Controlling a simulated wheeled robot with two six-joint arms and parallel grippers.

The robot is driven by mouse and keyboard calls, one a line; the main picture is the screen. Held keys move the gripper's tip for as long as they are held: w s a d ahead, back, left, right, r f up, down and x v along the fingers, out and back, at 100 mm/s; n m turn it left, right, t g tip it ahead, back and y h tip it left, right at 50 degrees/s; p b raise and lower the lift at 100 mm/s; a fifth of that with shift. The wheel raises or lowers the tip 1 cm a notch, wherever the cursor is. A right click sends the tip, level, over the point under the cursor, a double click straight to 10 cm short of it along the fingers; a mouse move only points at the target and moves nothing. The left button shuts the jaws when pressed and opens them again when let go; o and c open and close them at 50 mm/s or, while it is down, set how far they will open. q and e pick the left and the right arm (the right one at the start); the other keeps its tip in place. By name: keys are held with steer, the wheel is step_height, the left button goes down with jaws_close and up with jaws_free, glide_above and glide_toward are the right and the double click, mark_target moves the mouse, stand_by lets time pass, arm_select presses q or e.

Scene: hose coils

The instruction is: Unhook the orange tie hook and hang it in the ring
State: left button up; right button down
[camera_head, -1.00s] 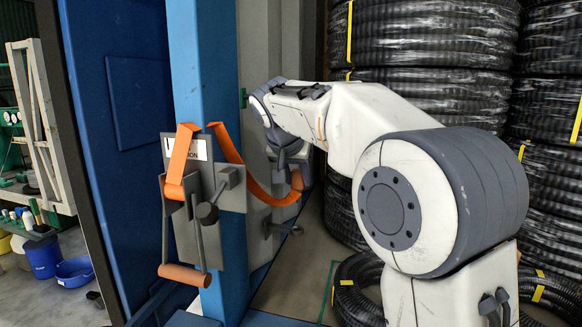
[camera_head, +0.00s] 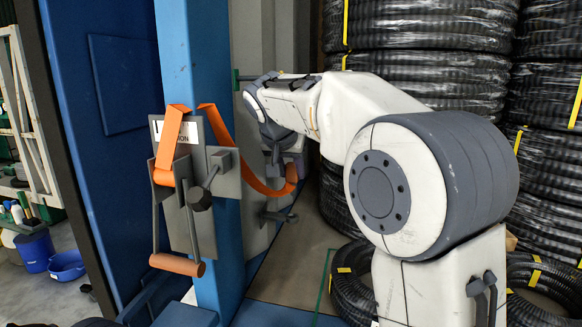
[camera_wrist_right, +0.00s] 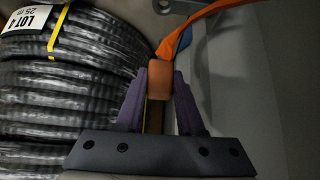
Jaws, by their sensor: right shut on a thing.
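The orange tie (camera_head: 221,128) is a strap draped over the top of a grey ratchet plate (camera_head: 225,183) on the blue post. It sags to the right and ends in an orange end piece (camera_head: 291,174). My right gripper (camera_wrist_right: 158,82) is shut on this orange end piece (camera_wrist_right: 160,80), between its two purple-grey fingers. The strap (camera_wrist_right: 188,29) runs up and right from there in the wrist view. In the head view my right gripper (camera_head: 278,174) is partly hidden by its own wrist. I cannot clearly make out the ring. My left gripper is not in view.
The blue post (camera_head: 186,60) stands left of my right arm. An orange-gripped handle (camera_head: 177,265) hangs below the plate. A grey bracket (camera_head: 278,215) sticks out beneath the strap's end. Stacked black hose coils (camera_head: 425,100) crowd the right side. Blue tubs (camera_head: 66,265) stand far left.

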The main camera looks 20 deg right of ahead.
mark_target(291, 185)
steer(key=shift+s+f+b, duration=0.35)
steer(key=shift+f+b, duration=0.1)
steer(key=shift+f, duration=0.2)
steer(key=shift+w+f+b, duration=0.15)
steer(key=shift+f+b, duration=0.35)
steer(key=shift+f, duration=0.2)
steer(key=shift+f+b, duration=0.5)
steer(key=shift+f, duration=0.05)
steer(key=shift+a, duration=0.1)
steer(key=shift+s+a, duration=0.1)
steer(key=shift+s, duration=0.2)
steer(key=shift+f+b, duration=0.2)
steer(key=shift+b, duration=0.2)
steer(key=shift+f+b, duration=0.3)
steer(key=shift+f, duration=0.05)
steer(key=shift+f+b, duration=1.55)
steer(key=shift+f, duration=0.15)
